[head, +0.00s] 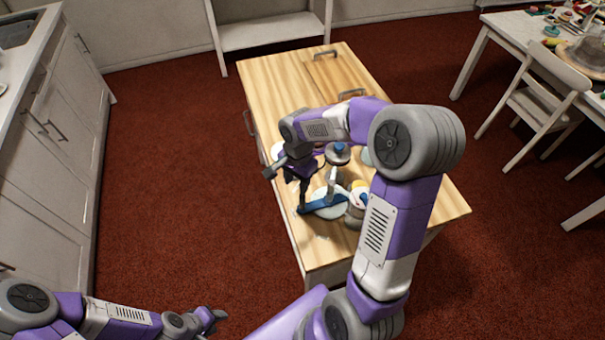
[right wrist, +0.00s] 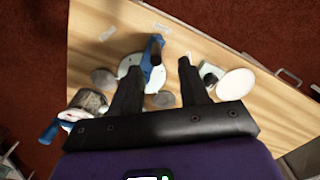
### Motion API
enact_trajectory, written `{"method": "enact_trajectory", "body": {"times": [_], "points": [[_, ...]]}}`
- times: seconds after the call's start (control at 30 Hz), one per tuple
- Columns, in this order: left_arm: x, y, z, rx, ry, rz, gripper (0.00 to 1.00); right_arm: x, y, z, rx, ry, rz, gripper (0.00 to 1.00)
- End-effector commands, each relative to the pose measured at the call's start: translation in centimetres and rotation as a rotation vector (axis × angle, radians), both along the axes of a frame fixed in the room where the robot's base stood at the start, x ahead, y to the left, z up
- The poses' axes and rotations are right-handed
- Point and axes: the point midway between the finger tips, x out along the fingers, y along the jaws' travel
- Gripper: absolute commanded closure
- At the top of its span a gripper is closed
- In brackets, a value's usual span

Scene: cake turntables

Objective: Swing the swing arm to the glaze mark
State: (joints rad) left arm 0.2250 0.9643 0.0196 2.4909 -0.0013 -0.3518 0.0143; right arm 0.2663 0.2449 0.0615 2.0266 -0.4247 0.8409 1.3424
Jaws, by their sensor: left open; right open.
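The swing arm appears as a blue bar (head: 324,204) low over the table, beside a pale upright piece. In the right wrist view a blue bar (right wrist: 148,62) stands over a white disc (right wrist: 128,66). My right gripper (head: 303,205) points down at the bar's left end. I cannot make out the glaze mark. My left gripper (head: 217,318) is open and empty, low over the floor, away from the table.
The wooden table (head: 270,80) is clear toward the back. A blue-topped round piece (head: 339,151) stands beside my right arm. In the wrist view a metal bowl (right wrist: 90,100) is at left and a white round disc (right wrist: 237,83) at right. My right arm hides part of the tabletop.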

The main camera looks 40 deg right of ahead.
Motion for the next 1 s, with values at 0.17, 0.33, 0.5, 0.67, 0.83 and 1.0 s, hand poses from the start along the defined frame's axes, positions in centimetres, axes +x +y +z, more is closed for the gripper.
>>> {"method": "enact_trajectory", "body": {"times": [0.17, 0.33, 0.5, 0.67, 0.83, 1.0], "points": [[0.0, 0.0, -0.3, 0.0, 0.0, 0.0, 0.57, -0.4, -1.7, 1.9, -0.044, 0.011, -0.097, 0.55], [0.0, 0.0, -1.4, 0.0, 0.0, 0.0, 0.57, -0.5, -1.7, 0.5, -0.045, 0.014, -0.101, 0.55], [0.0, 0.0, -3.0, 0.0, 0.0, 0.0, 0.57, -0.5, -1.7, -1.7, -0.044, 0.015, -0.1, 0.55], [0.0, 0.0, -4.4, 0.0, 0.0, 0.0, 0.57, -0.5, -1.7, -3.6, -0.044, 0.014, -0.099, 0.55], [0.0, 0.0, -5.9, 0.0, 0.0, 0.0, 0.57, -0.5, -1.7, -5.6, -0.043, 0.014, -0.099, 0.55], [0.0, 0.0, -7.3, 0.0, 0.0, 0.0, 0.57, -0.5, -1.6, -7.7, -0.043, 0.015, -0.097, 0.55]]}}
